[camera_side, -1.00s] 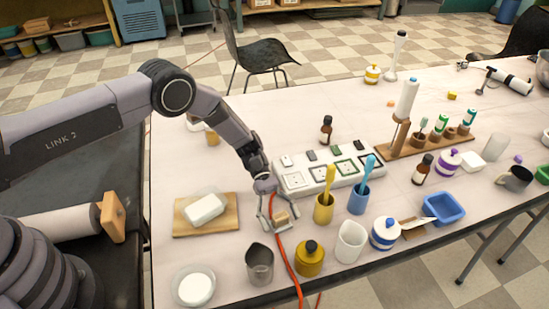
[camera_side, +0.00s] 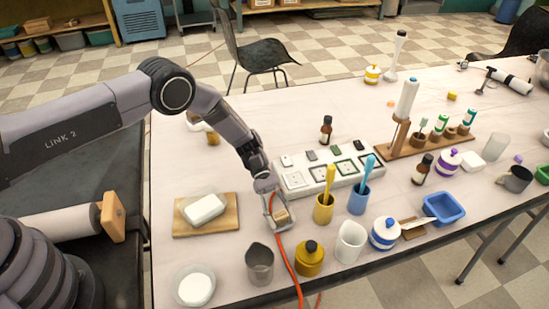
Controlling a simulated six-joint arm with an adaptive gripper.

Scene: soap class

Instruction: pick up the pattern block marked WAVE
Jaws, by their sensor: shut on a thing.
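A small light-brown block (camera_side: 282,216) is between the fingertips of my gripper (camera_side: 277,221). My gripper points down near the table's front and is shut on the block. Any mark on the block is too small to read. I cannot tell whether the block touches the table. A white tray (camera_side: 326,187) with several square-framed places and small blocks along its back row stands behind and to the right of my gripper.
An orange cable (camera_side: 288,267) runs by my gripper. A yellow cup (camera_side: 323,209) stands close on the right, a grey metal cup (camera_side: 259,264) and a mustard jar (camera_side: 309,258) in front. A wooden board with white soap (camera_side: 205,208) lies left.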

